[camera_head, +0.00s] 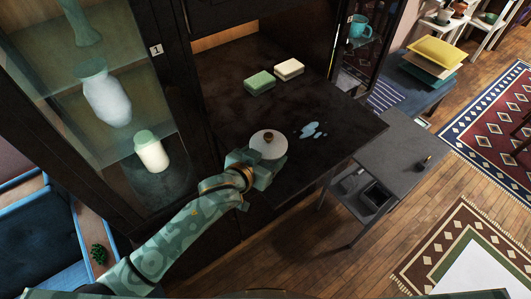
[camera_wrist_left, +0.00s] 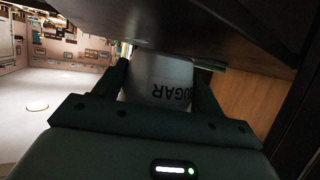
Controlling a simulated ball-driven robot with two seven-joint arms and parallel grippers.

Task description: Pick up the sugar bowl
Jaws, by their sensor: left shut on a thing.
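The sugar bowl (camera_head: 268,145) is white with a brown knob on its lid, and it is at the near edge of the dark cabinet shelf. In the left wrist view the white bowl (camera_wrist_left: 160,77) shows dark letters reading SUGAR, between the two fingers. My left gripper (camera_head: 262,160) is shut on the sugar bowl, with its fingers on either side of it. Whether the bowl touches the shelf cannot be told. My right gripper is not in view.
A green sponge (camera_head: 259,82) and a cream sponge (camera_head: 289,69) lie farther back on the dark shelf (camera_head: 345,122). A glass-fronted cabinet with vases (camera_head: 105,98) stands left. A grey side table (camera_head: 400,158) stands right.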

